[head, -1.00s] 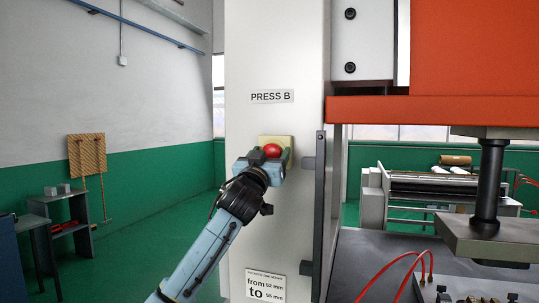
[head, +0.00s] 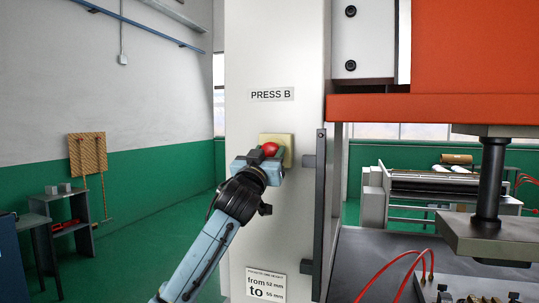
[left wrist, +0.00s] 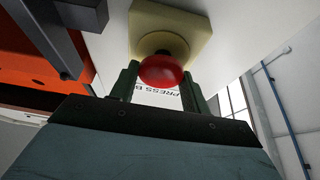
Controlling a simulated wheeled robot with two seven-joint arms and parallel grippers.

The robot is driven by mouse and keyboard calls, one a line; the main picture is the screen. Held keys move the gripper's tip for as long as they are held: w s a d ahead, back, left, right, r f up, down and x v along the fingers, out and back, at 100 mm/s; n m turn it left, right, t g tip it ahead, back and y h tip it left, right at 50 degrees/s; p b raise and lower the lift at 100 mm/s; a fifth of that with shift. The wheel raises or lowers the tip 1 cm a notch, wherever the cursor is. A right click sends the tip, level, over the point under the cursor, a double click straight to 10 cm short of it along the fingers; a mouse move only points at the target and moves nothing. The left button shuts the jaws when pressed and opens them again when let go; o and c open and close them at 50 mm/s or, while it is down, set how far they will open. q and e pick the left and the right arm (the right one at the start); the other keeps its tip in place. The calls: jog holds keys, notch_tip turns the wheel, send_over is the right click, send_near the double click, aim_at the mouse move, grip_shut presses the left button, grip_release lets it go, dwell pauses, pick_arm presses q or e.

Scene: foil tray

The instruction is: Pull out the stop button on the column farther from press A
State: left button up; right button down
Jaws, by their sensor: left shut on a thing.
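The red stop button (head: 270,149) sits on a yellow box on the pale column (head: 275,210) labelled PRESS B. In the left wrist view, the button (left wrist: 161,71) stands in front of the yellow box (left wrist: 170,22), with a collar behind its head. My left gripper (head: 265,157) is at the button. Its fingers (left wrist: 161,84) lie on either side of the red head and are shut on it. The finger contact is partly hidden behind the head. My right gripper is not in view.
An orange press (head: 460,60) with a dark ram and a table stands right of the column. A dark bar and brackets (head: 319,215) run along the column's right side. Red hoses (head: 405,265) curve over the table.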

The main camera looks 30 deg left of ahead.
pick_arm(q)
jog(key=o, duration=1.1)
jog(key=shift+f, duration=0.1)
jog(key=shift+o, duration=1.2)
jog(key=shift+s, duration=0.25)
jog(key=shift+w, duration=0.1)
jog(key=b+v, duration=0.4)
jog(key=v, duration=0.9)
jog(key=shift+s, duration=0.25)
jog(key=shift+d, duration=0.1)
